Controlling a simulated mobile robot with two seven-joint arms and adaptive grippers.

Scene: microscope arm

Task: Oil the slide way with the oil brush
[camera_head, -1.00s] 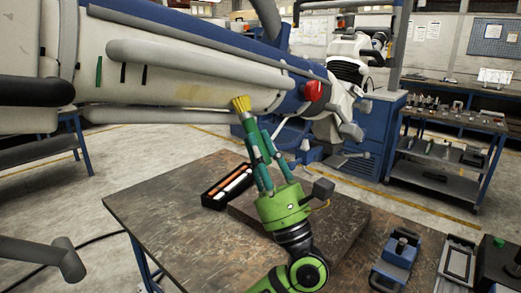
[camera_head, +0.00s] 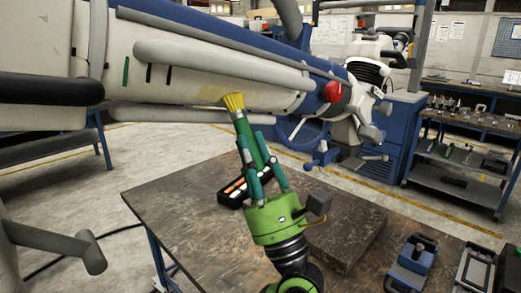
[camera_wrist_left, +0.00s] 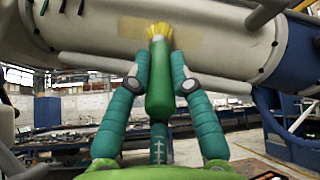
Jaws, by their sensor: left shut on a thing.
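The oil brush has a green handle and yellow bristles (camera_head: 234,102); it also shows in the left wrist view (camera_wrist_left: 159,80). My left gripper (camera_head: 257,147) is shut on its handle, one teal finger on each side, and holds it bristles up, tilted left in the head view. The bristles overlap the lower side of the big white microscope arm (camera_head: 190,88). A tan patch (camera_wrist_left: 112,30) on that arm, perhaps the slide way, lies behind the bristles in the wrist view. I cannot tell whether the bristles touch it. My right gripper is not in view.
A worn brown table (camera_head: 180,212) stands below, bearing a thick slab (camera_head: 345,235), a black tray (camera_head: 232,198) and a blue device (camera_head: 412,262). A red knob (camera_head: 333,91) sits on the blue part at right. Grey tubes run along the white arm.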

